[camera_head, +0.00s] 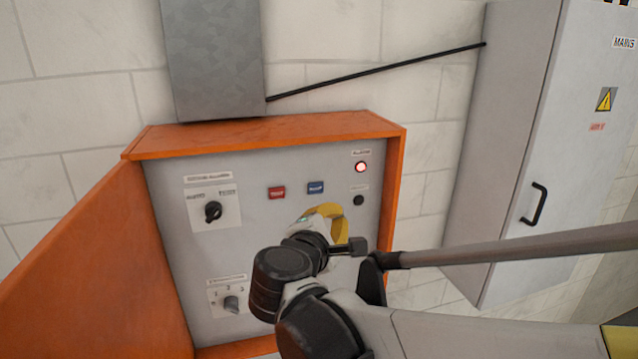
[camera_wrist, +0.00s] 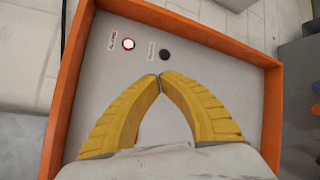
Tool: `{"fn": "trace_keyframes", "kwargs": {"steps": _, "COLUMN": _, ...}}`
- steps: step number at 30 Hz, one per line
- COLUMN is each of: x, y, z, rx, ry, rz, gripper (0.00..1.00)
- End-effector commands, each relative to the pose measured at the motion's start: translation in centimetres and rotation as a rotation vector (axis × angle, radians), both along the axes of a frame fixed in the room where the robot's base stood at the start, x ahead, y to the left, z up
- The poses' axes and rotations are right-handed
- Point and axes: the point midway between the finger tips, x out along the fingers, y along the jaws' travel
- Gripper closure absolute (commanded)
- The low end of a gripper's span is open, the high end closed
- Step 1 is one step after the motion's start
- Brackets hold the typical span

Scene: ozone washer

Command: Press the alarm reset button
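A small round black button (camera_head: 358,200) sits on the grey panel, below the lit red alarm lamp (camera_head: 361,167). Its small label is too blurred to read. In the wrist view the black button (camera_wrist: 165,54) is just beyond my fingertips, and the lamp (camera_wrist: 128,44) is to its left, labelled alarm. My gripper (camera_wrist: 159,78) has yellow fingers with their tips together and nothing between them. In the head view my gripper (camera_head: 332,215) is in front of the panel, below and left of the button. I cannot tell the gap between the fingertips and the panel.
An orange box (camera_head: 270,135) frames the panel, with its orange door (camera_head: 85,270) open at left. The panel also has a red button (camera_head: 277,192), a blue button (camera_head: 316,187) and two rotary switches (camera_head: 213,211) (camera_head: 231,303). A grey mains cabinet (camera_head: 540,150) stands at right.

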Motion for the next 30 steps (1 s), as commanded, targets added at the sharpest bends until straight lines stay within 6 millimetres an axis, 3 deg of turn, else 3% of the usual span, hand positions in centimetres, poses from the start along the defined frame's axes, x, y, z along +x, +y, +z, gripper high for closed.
{"fn": "trace_keyframes", "kwargs": {"steps": 10, "x": 0.9, "y": 0.2, "z": 0.0, "rx": 0.002, "ry": 0.001, "rz": -0.002, "gripper": 1.00}}
{"fn": "trace_keyframes", "kwargs": {"steps": 22, "x": 6.2, "y": 1.7, "z": -0.1, "rx": 0.003, "ry": 0.001, "rz": -0.003, "gripper": 1.00}}
{"fn": "trace_keyframes", "kwargs": {"steps": 30, "x": 8.2, "y": 2.3, "z": -0.1, "rx": 0.003, "ry": 0.001, "rz": -0.002, "gripper": 1.00}}
